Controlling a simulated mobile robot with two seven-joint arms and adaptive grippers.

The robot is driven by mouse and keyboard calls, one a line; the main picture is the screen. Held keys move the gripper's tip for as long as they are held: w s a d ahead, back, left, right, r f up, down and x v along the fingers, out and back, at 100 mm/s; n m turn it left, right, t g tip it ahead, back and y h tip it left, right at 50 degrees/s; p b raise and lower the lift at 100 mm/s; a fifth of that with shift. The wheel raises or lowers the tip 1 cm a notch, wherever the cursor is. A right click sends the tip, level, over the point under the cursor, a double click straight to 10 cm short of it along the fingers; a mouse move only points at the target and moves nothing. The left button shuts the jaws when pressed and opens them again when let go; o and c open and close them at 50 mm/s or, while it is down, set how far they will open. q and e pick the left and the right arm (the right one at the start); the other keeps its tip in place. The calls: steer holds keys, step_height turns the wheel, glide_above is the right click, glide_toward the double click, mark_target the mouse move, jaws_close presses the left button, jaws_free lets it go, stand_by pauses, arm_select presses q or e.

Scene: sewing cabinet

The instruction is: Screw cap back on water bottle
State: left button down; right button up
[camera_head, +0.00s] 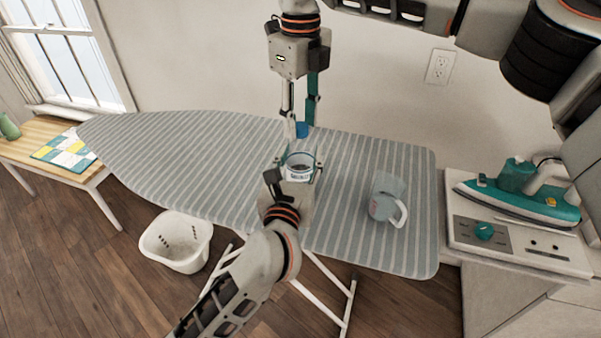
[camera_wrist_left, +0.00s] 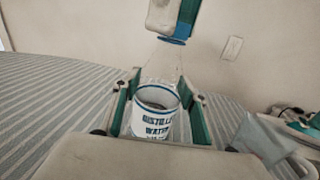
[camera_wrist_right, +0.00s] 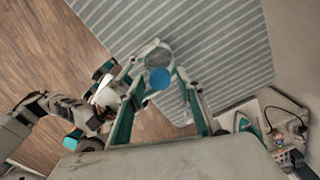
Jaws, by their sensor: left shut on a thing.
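The water bottle (camera_head: 299,172) is clear, with a white label lettered in blue, and stands upright over the striped ironing board. My left gripper (camera_head: 296,178) is shut on it, one finger on each side; the label also shows in the left wrist view (camera_wrist_left: 156,124). The blue cap (camera_head: 302,130) is above the bottle, at the fingertips of my right gripper (camera_head: 300,118), which comes down from above. In the right wrist view the cap (camera_wrist_right: 160,78) is between both fingers, which look closed on it.
A translucent jug (camera_head: 384,206) with a handle is on the ironing board (camera_head: 190,160), right of the bottle. A teal iron (camera_head: 520,200) is on the side cabinet at right. A white basket (camera_head: 177,243) is on the floor. The board's left part is clear.

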steer(key=shift+f, duration=0.1)
jaws_close()
steer(key=shift+o, duration=0.7)
jaws_free()
step_height(320, 180, up, 12)
